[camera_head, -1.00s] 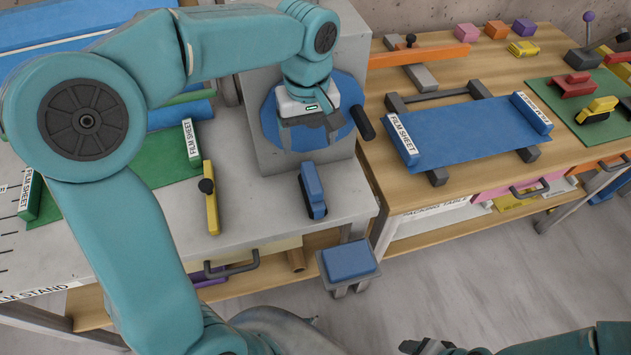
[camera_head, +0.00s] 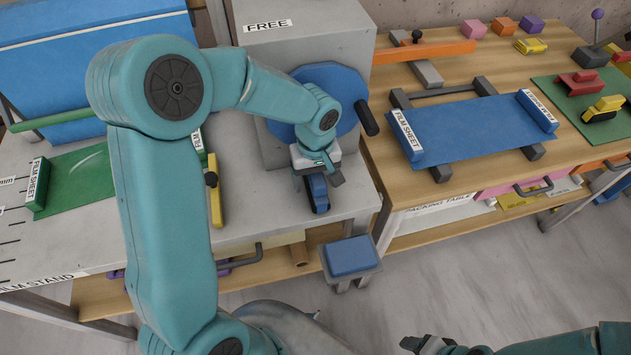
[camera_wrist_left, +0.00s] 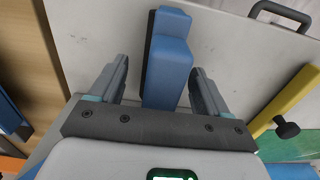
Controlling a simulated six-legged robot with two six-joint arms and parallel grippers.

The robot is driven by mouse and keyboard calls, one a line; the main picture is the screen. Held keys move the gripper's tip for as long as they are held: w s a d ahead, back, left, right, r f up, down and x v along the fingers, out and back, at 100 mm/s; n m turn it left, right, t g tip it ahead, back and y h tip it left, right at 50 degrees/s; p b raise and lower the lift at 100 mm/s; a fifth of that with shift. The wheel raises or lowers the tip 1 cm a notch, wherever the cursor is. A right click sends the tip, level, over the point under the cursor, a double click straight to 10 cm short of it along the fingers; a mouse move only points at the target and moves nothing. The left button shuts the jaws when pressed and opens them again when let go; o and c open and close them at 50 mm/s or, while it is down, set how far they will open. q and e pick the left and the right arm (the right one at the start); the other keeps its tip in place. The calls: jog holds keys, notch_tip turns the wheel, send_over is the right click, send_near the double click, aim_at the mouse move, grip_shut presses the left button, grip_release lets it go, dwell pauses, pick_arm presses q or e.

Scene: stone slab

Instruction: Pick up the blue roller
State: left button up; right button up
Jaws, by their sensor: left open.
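The blue roller (camera_head: 319,190) stands on the grey stone slab near its front right corner, below the round blue disc. My left gripper (camera_head: 318,178) is right over it, and its body hides the roller's upper part in the head view. In the left wrist view the roller (camera_wrist_left: 168,65) lies between the two spread fingers of my left gripper (camera_wrist_left: 162,85), with a gap visible on each side. The gripper is open and holds nothing. My right gripper (camera_head: 425,345) is at the bottom edge of the head view, away from the slab; its jaw state is unclear.
A yellow bar with a black knob (camera_head: 215,190) lies left of the roller. The grey block labelled FREE (camera_head: 290,45) with the blue disc (camera_head: 345,90) stands behind. A wooden table (camera_head: 460,185) with a blue film sheet (camera_head: 470,130) is right. A blue-topped stool (camera_head: 350,255) stands in front.

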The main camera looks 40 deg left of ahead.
pick_arm(q)
jog(key=shift+s+d+r, duration=0.1)
jog(key=shift+s, duration=0.05)
grip_shut()
jog(key=shift+w+r, duration=0.2)
jog(key=shift+r, duration=0.35)
notch_tip(320, 180, up, 19)
jog(key=shift+p, duration=0.35)
